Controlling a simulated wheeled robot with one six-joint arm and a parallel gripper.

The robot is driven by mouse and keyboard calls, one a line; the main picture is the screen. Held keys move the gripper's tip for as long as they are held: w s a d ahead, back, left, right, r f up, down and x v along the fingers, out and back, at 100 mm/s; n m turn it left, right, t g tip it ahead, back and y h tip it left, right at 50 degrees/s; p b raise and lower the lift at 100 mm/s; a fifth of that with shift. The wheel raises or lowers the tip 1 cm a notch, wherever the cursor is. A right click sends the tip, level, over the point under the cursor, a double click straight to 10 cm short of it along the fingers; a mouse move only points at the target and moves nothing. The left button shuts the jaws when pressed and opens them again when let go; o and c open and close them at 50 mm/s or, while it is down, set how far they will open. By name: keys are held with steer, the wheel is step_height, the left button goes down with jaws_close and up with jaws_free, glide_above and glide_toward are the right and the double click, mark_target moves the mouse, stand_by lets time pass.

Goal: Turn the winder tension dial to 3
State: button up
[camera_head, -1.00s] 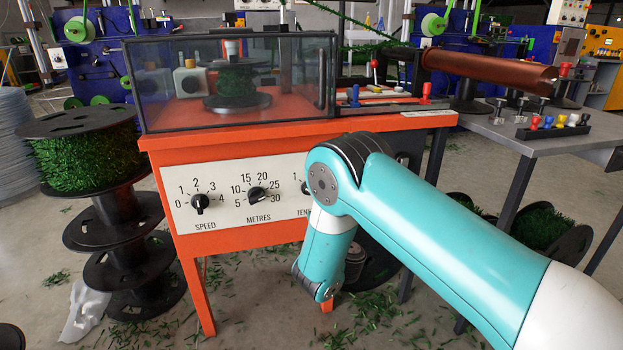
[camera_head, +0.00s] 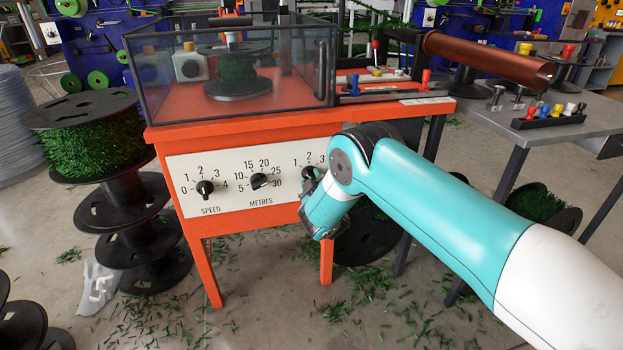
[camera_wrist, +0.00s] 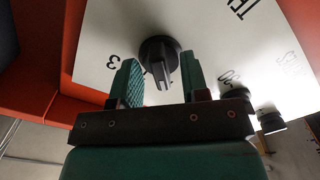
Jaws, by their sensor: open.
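The tension dial is a round black knob (camera_wrist: 160,55) with a raised grip bar on the white panel (camera_head: 235,175). In the wrist view its bar runs down the picture between the two green fingers of my gripper (camera_wrist: 160,78). The fingers are open, one on each side of the bar, with gaps showing. A printed 3 (camera_wrist: 113,60) is left of the knob; the numbers nearest the bar's lower end are hidden, so I cannot read its setting. In the head view my gripper (camera_head: 309,186) is at the panel's right end and covers most of the dial, below the printed 1, 2 and 3.
The metres dial (camera_head: 259,181) and speed dial (camera_head: 205,188) are left of my gripper. The orange winder table (camera_head: 225,131) carries a clear-walled box above the panel. Black spools (camera_head: 90,105) stand at left; a grey bench (camera_head: 485,125) is at right.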

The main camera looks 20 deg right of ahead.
steer(key=shift+w, duration=0.6)
steer(key=shift+c, duration=0.4)
jaws_close()
